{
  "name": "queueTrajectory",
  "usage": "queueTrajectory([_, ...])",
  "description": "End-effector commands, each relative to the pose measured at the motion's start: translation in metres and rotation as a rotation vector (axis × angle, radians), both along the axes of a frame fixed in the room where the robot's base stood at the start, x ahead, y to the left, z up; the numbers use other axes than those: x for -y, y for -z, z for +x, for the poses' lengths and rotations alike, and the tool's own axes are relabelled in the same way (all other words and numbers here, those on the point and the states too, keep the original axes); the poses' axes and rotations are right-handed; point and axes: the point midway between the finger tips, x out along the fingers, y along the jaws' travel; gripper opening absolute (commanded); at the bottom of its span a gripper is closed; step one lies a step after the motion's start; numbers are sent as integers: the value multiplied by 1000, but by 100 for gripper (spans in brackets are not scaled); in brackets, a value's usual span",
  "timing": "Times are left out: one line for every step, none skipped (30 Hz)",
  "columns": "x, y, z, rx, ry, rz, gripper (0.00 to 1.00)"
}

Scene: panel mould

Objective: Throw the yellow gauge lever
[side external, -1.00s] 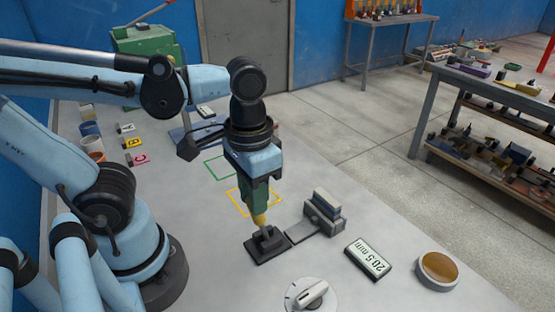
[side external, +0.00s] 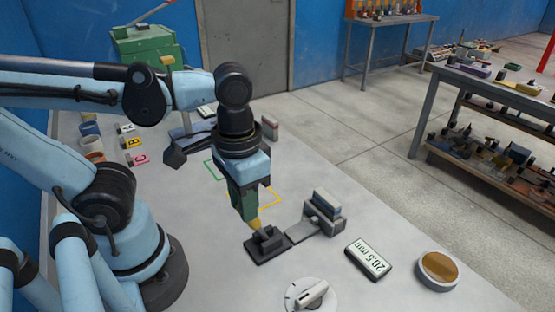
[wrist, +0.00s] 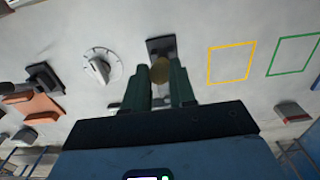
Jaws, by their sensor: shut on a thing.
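The yellow gauge lever (side external: 254,224) stands on a dark square base (side external: 262,252) on the grey bench. In the side view it leans to the upper left. My gripper (side external: 250,214) has come down on it from above, with green fingers shut on its yellow end. In the wrist view, the lever's round end (wrist: 160,70) sits between my two fingers (wrist: 162,84), and its dark base (wrist: 160,46) lies just beyond. The fingers hide part of the lever.
A grey block gauge (side external: 324,212) joins the base's right side. A display (side external: 368,259) reads 20.5 mm. A white dial (side external: 309,295) and amber-topped round dish (side external: 438,268) stand nearby. Yellow (wrist: 232,63) and green (wrist: 294,55) outlines mark bare bench.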

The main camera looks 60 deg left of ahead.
Motion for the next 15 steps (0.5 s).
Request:
queueTrajectory([1, 1, -4, -7, 2, -2, 0])
queueTrajectory([1, 1, -5, -7, 2, -3, 0])
queueTrajectory([1, 2, -7, -6, 2, -2, 0])
queueTrajectory([1, 2, -8, -7, 2, -3, 0])
queueTrajectory([1, 3, -9, -6, 1, -3, 0])
queueTrajectory([1, 3, -11, -6, 1, -3, 0])
queueTrajectory([1, 4, -12, -6, 1, -3, 0])
queueTrajectory([1, 4, -12, -6, 1, -3, 0])
queueTrajectory([1, 4, -13, -6, 1, -3, 0])
queueTrajectory([1, 4, -13, -6, 1, -3, 0])
queueTrajectory([1, 4, -13, -6, 1, -3, 0])
queueTrajectory([1, 4, -13, -6, 1, -3, 0])
queueTrajectory([1, 4, -13, -6, 0, -3, 0])
queueTrajectory([1, 4, -13, -6, 0, -3, 0])
queueTrajectory([1, 4, -13, -6, 1, -3, 0])
